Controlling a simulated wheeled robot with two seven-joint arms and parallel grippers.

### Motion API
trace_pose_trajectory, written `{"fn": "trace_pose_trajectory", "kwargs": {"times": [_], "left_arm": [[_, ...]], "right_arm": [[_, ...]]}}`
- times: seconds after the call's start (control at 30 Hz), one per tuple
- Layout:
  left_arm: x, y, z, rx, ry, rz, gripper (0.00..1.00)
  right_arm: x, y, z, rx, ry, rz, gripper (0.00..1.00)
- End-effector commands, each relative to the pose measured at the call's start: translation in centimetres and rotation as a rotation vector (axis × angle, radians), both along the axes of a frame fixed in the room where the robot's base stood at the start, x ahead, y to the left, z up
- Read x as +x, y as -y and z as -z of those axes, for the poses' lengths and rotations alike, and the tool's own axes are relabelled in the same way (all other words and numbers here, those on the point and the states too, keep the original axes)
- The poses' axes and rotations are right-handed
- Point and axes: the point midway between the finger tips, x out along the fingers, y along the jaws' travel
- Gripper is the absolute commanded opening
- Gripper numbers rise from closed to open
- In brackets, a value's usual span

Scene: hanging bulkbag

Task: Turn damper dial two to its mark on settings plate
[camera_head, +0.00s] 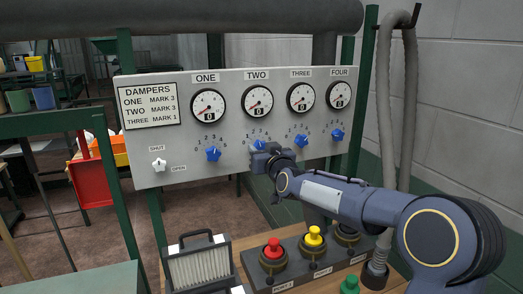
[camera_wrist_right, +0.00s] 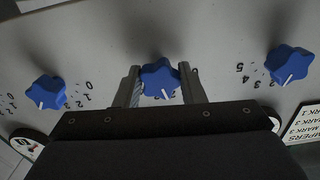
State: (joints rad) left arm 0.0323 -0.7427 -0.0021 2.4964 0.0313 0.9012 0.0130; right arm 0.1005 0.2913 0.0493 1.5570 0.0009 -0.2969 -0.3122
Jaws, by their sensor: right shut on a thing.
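The grey panel (camera_head: 180,130) carries gauges ONE to FOUR with a blue star-shaped dial under each. The settings plate (camera_head: 150,106) at its left reads ONE MARK 3, TWO MARK 3, THREE MARK 1. Damper dial two (camera_head: 258,144) is partly hidden behind my right gripper (camera_head: 265,154). In the right wrist view, dial two (camera_wrist_right: 160,77) sits between the two fingers of my right gripper (camera_wrist_right: 162,84), which is shut on it. Its white pointer line points down in that upside-down view; most scale numbers around it are hidden. My left gripper is not in view.
Dial one (camera_head: 213,153) and dial three (camera_head: 301,140) flank dial two, with dial four (camera_head: 337,135) further right. A white SHUT/OPEN knob (camera_head: 159,165) is at lower left. Below stand red (camera_head: 273,246) and yellow (camera_head: 313,235) buttons and a filter case (camera_head: 200,264).

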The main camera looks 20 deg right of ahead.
Motion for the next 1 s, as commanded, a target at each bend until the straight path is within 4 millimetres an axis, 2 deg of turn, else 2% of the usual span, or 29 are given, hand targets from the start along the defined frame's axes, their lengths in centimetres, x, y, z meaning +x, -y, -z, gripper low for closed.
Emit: {"fn": "trace_pose_trajectory", "kwargs": {"times": [0.37, 0.7, 1.0], "left_arm": [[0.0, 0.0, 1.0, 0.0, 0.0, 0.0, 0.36], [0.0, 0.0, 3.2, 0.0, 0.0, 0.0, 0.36], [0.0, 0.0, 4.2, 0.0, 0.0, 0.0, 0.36]], "right_arm": [[0.0, 0.0, 0.2, 0.059, 0.004, 0.0, 0.13], [0.0, -0.1, 0.2, 0.277, 0.018, -0.001, 0.13], [0.0, -0.1, 0.1, 0.449, 0.027, 0.0, 0.13]]}}
